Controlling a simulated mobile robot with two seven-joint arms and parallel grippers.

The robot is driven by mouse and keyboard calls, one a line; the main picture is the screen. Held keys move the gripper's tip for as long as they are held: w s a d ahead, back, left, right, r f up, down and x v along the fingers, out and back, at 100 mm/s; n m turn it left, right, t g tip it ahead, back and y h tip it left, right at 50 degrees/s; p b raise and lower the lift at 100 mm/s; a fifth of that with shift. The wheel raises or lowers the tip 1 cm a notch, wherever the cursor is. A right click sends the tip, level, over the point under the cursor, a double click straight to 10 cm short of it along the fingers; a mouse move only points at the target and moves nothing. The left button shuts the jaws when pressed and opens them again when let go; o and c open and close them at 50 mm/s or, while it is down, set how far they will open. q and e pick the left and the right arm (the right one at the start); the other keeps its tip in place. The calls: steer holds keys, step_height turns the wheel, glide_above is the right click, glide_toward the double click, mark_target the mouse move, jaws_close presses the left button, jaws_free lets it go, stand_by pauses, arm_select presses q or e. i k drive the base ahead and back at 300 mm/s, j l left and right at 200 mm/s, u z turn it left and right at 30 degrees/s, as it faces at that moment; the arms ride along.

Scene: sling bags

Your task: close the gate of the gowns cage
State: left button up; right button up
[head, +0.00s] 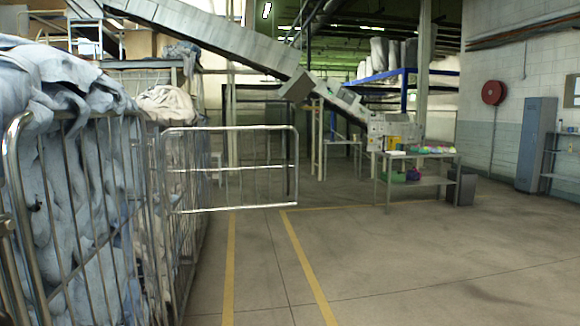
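A metal barred gate (230,208) stands swung open, sticking out to the right from the row of cages at left into the floor area. Its left edge is by the cage side, and its right end is free. A near wire cage (12,165) at the left edge is packed with pale blue cloth (65,190) that looks like gowns and heaps over the top. A second load of cream cloth (165,104) shows behind it. I cannot tell for certain which cage the gate hangs on. Neither of my grippers is in view.
Open concrete floor (420,265) with yellow lines (305,262) lies right of the cages. A metal table (418,155) with small coloured items stands farther back, below a sloping conveyor (215,35). A blue-grey locker (536,143) stands by the right wall.

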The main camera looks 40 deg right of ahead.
mark_target(162, 151)
steer(key=z, duration=1)
steer(key=i+l+z, duration=0.1)
steer(key=i, duration=0.3)
